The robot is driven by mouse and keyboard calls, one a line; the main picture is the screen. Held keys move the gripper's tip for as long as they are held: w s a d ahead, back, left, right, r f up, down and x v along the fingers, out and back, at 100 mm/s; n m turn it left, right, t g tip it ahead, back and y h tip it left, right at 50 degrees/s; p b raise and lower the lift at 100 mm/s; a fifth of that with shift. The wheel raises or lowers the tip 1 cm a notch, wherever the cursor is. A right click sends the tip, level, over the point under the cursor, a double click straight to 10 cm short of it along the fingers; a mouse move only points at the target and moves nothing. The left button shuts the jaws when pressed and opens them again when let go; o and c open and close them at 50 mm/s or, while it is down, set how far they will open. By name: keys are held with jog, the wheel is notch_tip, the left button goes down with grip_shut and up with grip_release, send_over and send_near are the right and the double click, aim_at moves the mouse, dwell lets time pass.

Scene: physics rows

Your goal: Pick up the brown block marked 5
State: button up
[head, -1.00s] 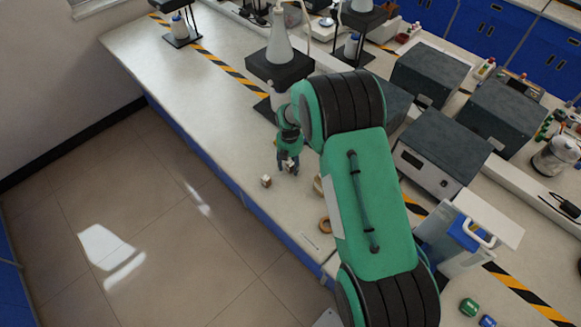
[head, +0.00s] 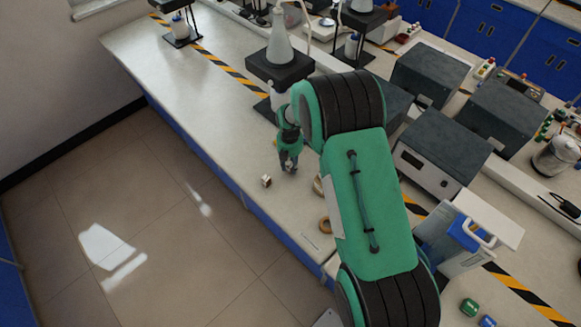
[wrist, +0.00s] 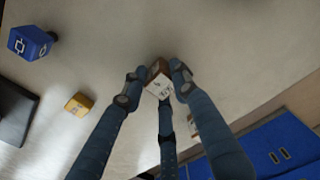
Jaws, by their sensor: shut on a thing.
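A brown block (wrist: 158,82) with a pale marked face sits between my fingers in the wrist view. The mark is too small to read surely. My gripper (wrist: 156,88) is shut on it, with fingers at its left and right sides and a third finger below it in the picture. In the head view my gripper (head: 288,168) points down at the bench near its front edge, and the fingers hide most of the held block.
The wrist view shows a blue block (wrist: 30,43) and a yellow block (wrist: 78,103) on the pale bench. A dark stand with a flask (head: 280,48) is behind my gripper. The bench to the left is clear.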

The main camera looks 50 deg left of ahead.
aim_at(290, 165)
jog(key=shift+r, duration=0.2)
jog(key=shift+r, duration=0.9)
jog(key=shift+s+d+r, duration=0.2)
jog(key=shift+d+r, duration=0.05)
jog(key=shift+r, duration=0.45)
jog(key=s+d, duration=0.2)
jog(key=d, duration=0.2)
jog(key=s+d+r, duration=0.1)
jog(key=s+d, duration=0.2)
jog(key=d, duration=0.1)
jog(key=s+d, duration=0.3)
jog(key=d, duration=0.2)
jog(key=shift+s+r, duration=0.15)
jog(key=shift+r, duration=0.05)
